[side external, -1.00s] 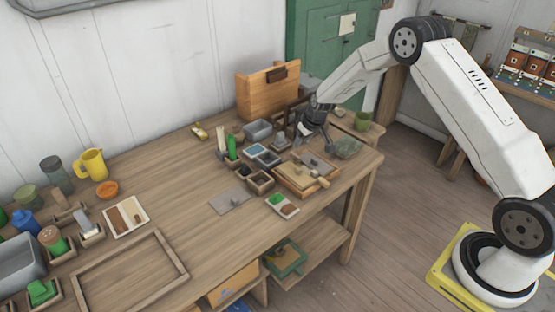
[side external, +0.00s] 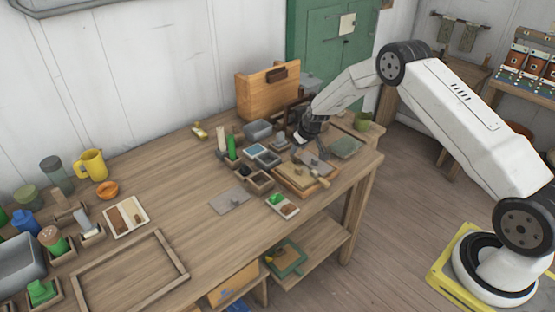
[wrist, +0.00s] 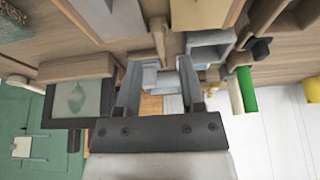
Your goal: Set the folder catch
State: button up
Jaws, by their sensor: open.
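An upright wooden folder-like case (side external: 262,95) stands at the back of the bench. It has a dark catch-like piece (side external: 277,74) near its top edge; I cannot tell the catch's setting. My gripper (side external: 299,139) is low over the bench, in front and to the right of the case, and apart from it. I cannot make out the catch in the wrist view.
Small trays and blocks crowd the bench around my gripper. A board with a wooden handle (side external: 300,178) lies in front. A green cylinder (side external: 232,147) stands to the left. A framed leaf picture (wrist: 80,97) shows left in the wrist view. The bench middle (side external: 185,170) is mostly clear.

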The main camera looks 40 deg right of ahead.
aim_at(296, 155)
jog(key=shift+x, duration=1.85)
grip_shut()
